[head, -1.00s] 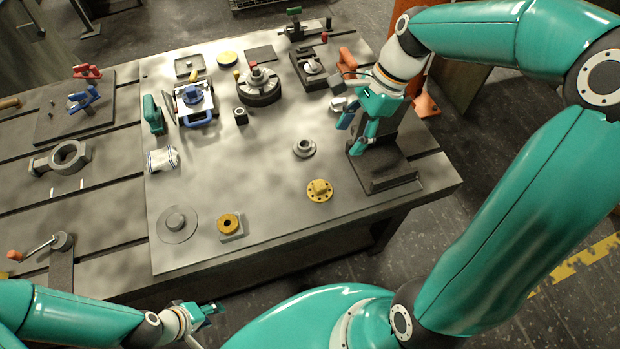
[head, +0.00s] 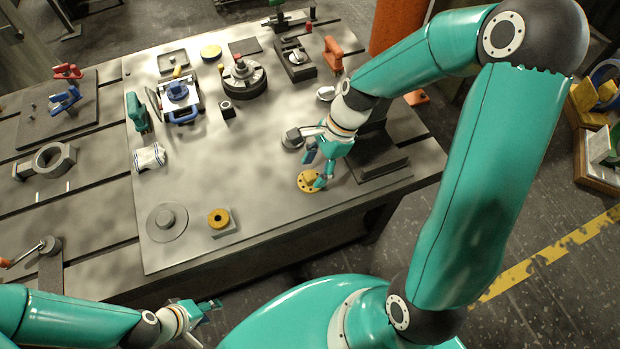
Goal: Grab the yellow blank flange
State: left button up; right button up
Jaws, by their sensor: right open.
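The yellow flange (head: 308,183) with bolt holes and a raised hub lies flat on the table's light plate, near its right front part. My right gripper (head: 315,170) is open, pointing down just above it, with one finger in front of its right side and covering part of it. I cannot tell whether they touch. My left gripper (head: 210,306) is low in front of the table, far from the flange. Its fingers are too small to read.
A yellow ring (head: 218,217) on a grey block and a grey round flange (head: 167,219) lie to the left. A grey flange (head: 291,141) is partly hidden behind my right gripper. A dark stand (head: 376,158) is close on the right. The plate's middle is clear.

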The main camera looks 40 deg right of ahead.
aim_at(305, 180)
jog(key=shift+x, duration=1.15)
jog(key=shift+s, duration=0.1)
grip_shut()
